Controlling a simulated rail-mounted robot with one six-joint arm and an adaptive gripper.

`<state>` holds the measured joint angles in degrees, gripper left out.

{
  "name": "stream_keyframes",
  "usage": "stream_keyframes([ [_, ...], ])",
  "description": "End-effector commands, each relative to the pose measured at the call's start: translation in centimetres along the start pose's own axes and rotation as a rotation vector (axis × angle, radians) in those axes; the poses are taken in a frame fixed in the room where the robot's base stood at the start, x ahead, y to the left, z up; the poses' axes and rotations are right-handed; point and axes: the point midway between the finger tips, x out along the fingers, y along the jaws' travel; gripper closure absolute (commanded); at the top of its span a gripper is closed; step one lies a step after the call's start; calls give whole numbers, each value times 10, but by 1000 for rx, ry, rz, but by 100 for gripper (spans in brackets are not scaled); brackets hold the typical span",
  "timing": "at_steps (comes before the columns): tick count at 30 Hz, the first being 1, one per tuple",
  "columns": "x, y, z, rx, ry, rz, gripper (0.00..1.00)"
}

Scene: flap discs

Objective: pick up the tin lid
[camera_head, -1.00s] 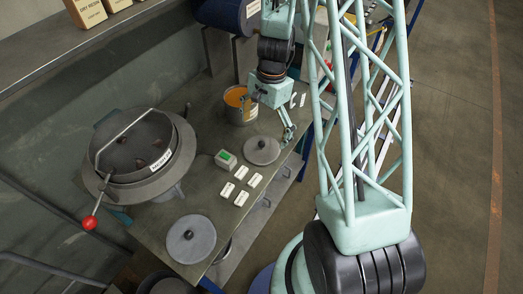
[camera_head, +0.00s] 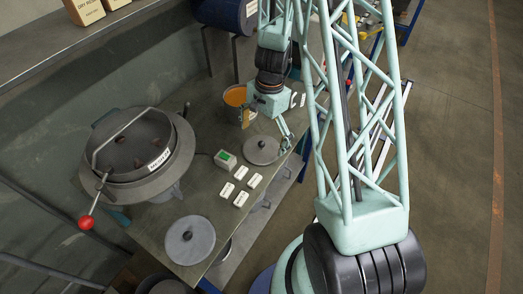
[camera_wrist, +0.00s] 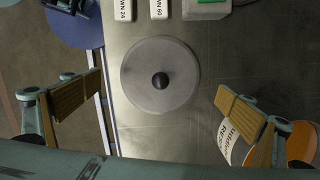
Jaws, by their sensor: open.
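A round grey lid with a dark knob (camera_head: 262,150) lies flat on the bench near its right edge. It also shows in the wrist view (camera_wrist: 138,92), centred between the fingers. My gripper (camera_head: 268,129) is above it, fingers pointing down and spread wide, with nothing between them. In the wrist view my gripper (camera_wrist: 163,107) has a brown-padded finger on each side, both apart from the lid. A second, larger grey lid with a knob (camera_head: 190,240) lies at the front of the bench. A tin with orange contents (camera_head: 235,96) stands beside my gripper.
A round lidded machine with a red-knobbed lever (camera_head: 145,160) stands on the left of the bench. A small box with a green top (camera_head: 225,159) and several white labelled blocks (camera_head: 241,198) lie near the lid. In the wrist view the orange tin (camera_wrist: 301,143) is close behind the right finger.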

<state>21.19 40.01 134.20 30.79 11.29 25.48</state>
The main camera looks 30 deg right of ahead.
Motion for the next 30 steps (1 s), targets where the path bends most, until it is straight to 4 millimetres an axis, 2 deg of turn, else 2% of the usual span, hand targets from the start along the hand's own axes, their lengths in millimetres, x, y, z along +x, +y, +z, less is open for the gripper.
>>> stream_keyframes([
  [3,15,0,0,1,1,0,0],
  [9,27,0,0,1,0,0,0],
  [29,28,0,0,0,1,0,0],
  [30,28,0,0,0,1,0,3],
])
